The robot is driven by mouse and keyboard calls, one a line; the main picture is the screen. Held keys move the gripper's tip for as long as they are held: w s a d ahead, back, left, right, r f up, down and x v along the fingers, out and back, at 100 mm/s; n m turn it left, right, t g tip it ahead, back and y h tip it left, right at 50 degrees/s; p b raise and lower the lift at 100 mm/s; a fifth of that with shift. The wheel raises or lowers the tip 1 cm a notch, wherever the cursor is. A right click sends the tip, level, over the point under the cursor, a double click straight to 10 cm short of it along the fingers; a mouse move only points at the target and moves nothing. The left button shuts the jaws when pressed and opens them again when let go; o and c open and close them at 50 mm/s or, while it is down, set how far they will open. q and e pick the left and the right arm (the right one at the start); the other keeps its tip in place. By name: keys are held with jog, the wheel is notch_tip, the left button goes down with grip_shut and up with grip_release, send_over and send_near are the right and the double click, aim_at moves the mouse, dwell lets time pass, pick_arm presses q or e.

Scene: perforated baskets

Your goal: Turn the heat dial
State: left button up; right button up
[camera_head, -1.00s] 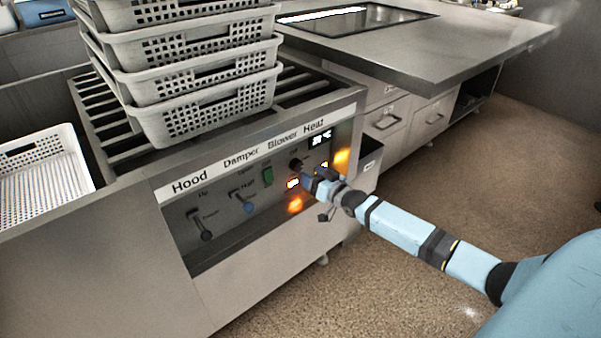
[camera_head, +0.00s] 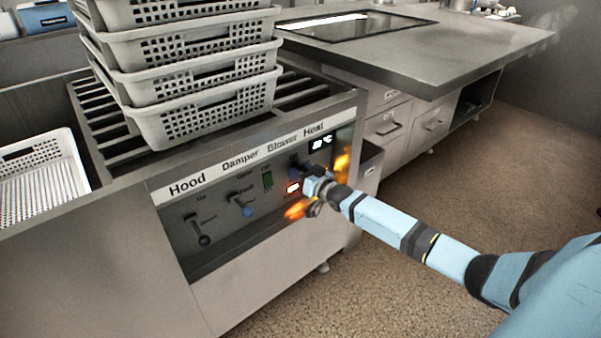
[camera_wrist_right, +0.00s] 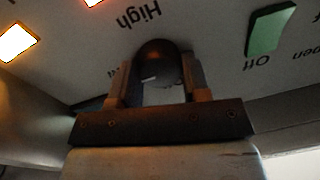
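The heat dial is a dark, rounded knob (camera_wrist_right: 158,58) beside the word "High" in the right wrist view. In the head view, it is partly hidden by my right gripper (camera_head: 308,180), at the right part of the control panel (camera_head: 225,232) below the Blower and Heat labels. In the right wrist view my right gripper (camera_wrist_right: 160,82) has one finger on each side of the dial. The dial fills the gap between them, and the fingers look shut on it. My left gripper is in neither view.
A green switch (camera_wrist_right: 270,28), glowing displays (camera_head: 293,188) and levers (camera_head: 203,238) are close by on the panel. Stacked white baskets (camera_head: 205,115) stand on the slatted top above. Another basket (camera_head: 45,180) lies at left. A flat counter (camera_head: 470,50) extends behind; open floor (camera_head: 420,290) lies right.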

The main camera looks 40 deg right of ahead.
pick_arm(q)
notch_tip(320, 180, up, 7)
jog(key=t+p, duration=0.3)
jog(key=p, duration=0.2)
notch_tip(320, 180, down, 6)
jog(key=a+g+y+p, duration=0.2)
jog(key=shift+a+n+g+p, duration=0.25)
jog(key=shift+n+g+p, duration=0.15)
pick_arm(e)
jog(key=shift+a+f+n+h, duration=0.1)
jog(key=shift+n+h, duration=0.15)
jog(key=shift+n, duration=2.65)
jog(key=shift+a+r+n+h, duration=0.1)
jog(key=shift+n+h, duration=0.1)
jog(key=shift+n, duration=2.7)
jog(key=shift+a+f+n+h, duration=0.1)
jog(key=shift+n+h, duration=0.15)
jog(key=shift+n, duration=2.65)
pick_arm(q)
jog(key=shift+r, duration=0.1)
pick_arm(e)
jog(key=o, duration=0.8)
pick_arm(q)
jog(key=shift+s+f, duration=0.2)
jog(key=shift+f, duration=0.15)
pick_arm(e)
jog(key=shift+o, duration=0.7)
